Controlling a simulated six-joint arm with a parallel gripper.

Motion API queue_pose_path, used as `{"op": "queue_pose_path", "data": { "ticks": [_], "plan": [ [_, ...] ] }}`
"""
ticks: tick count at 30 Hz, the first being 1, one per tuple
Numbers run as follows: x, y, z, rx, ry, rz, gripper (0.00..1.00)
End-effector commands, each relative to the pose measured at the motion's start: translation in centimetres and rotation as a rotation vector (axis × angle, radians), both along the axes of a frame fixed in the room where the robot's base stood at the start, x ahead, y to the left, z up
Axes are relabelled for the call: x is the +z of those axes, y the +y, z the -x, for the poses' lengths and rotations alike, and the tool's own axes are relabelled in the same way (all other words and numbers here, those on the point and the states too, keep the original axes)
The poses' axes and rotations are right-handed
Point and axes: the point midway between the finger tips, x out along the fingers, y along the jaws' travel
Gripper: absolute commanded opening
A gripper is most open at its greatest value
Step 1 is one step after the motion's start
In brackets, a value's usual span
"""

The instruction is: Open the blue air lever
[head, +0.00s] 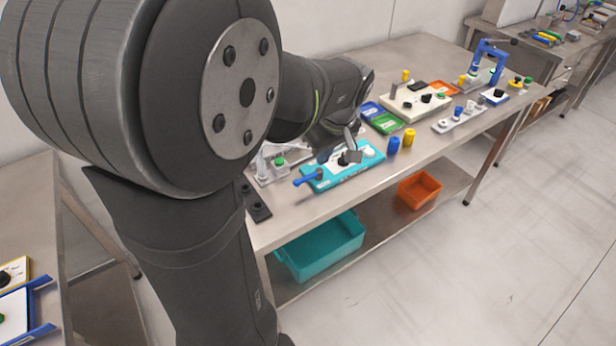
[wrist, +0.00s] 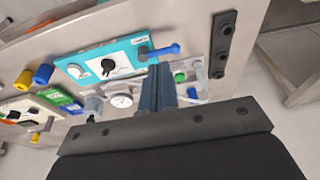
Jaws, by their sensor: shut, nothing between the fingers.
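The blue air lever (head: 308,178) sticks out past the left end of a teal panel (head: 348,175) near the table's front edge. In the wrist view the lever (wrist: 163,50) points right from the end of the teal panel (wrist: 88,58). The panel also carries a black dial (wrist: 107,64) and a white round knob (wrist: 77,71). My gripper (wrist: 158,70) is shut and empty. Its fingertips appear just below the lever in the wrist view; I cannot tell whether they touch it. In the head view my arm hides part of the gripper.
A grey plate with a green button (head: 280,161) stands behind the lever. A dark strip (head: 256,203) lies at the table's left end. Blue and yellow cylinders (head: 394,145) stand right of the panel. A teal bin (head: 325,247) and an orange bin (head: 419,190) sit on the lower shelf.

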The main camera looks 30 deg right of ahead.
Motion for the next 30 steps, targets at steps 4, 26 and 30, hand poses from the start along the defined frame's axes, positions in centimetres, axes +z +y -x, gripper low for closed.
{"op": "queue_pose_path", "data": {
  "ticks": [4,26,30],
  "plan": [
    [-1.1,0.6,1.7,-0.017,-0.043,0.018,0.0],
    [-4.6,0.8,1.2,-0.018,-0.054,0.022,0.0],
    [-7.4,0.8,0.3,-0.018,-0.053,0.021,0.0]
  ]
}}
